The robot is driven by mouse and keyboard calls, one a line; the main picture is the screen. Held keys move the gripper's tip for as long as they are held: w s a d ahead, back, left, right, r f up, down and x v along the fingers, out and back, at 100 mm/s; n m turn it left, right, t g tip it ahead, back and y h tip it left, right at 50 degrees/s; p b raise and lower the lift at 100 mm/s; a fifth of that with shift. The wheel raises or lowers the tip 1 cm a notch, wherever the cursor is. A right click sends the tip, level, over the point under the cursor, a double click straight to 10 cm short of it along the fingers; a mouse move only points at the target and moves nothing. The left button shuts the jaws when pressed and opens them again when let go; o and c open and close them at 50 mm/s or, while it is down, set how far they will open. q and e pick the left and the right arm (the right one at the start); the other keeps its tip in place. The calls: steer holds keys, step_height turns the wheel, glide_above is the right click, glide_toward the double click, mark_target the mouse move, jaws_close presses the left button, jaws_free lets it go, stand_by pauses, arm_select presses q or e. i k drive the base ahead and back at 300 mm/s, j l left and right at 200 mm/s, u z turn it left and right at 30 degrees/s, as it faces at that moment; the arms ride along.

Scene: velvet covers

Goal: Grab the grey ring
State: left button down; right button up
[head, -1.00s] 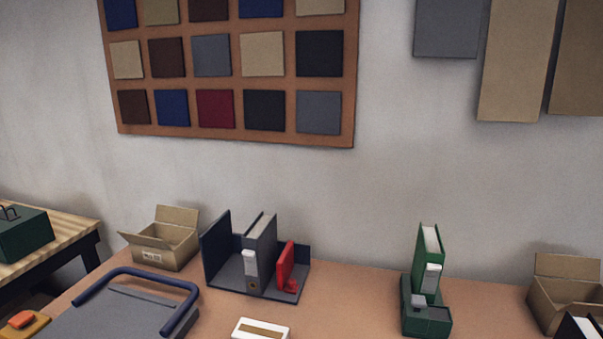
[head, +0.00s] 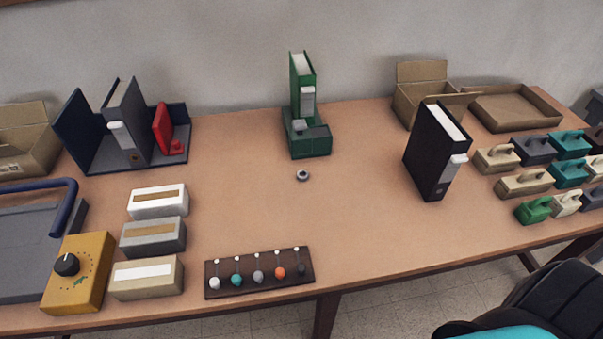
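A small grey ring (head: 303,175) lies on the bare tabletop in the head view, near the middle of the table. It sits just in front of a green stand (head: 308,142) with a green binder (head: 303,85) upright on it, with a gap between them. The ring is small, with a dark centre. Neither of my grippers shows in the head view.
The table (head: 370,235) is clear around the ring. A dark board with several coloured knobs (head: 262,290) lies in front. White and grey boxes (head: 155,238) stand left, a black binder (head: 432,150) right. A dark chair (head: 555,305) is at lower right.

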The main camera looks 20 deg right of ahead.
mark_target(303, 179)
steer(key=l+z, duration=0.95)
